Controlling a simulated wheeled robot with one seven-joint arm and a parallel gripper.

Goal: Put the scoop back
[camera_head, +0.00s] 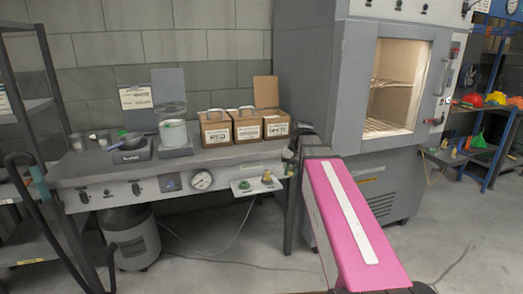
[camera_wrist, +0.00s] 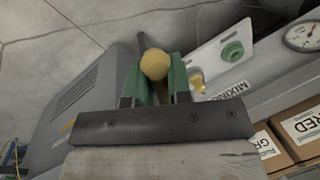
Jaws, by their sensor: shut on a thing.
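In the wrist view my gripper (camera_wrist: 160,88) has its green fingers closed around a small yellow thing with a rounded end (camera_wrist: 154,64). It appears to be the scoop, but its full shape is hidden between the fingers. In the head view my pink arm reaches to the bench's right front corner, and the held thing cannot be made out there. The small white shelf (camera_head: 246,187) on the bench front carries a green knob (camera_head: 243,185) and a yellow piece (camera_head: 267,178). It also shows in the wrist view (camera_wrist: 208,56), beside the fingers.
On the grey bench (camera_head: 228,152) stand several labelled boxes (camera_head: 214,128), a clear container (camera_head: 173,132) and a dark pan on a scale (camera_head: 131,143). A large grey cabinet (camera_head: 331,80) with a lit opening stands right of the bench. A grey drum (camera_head: 132,240) is below.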

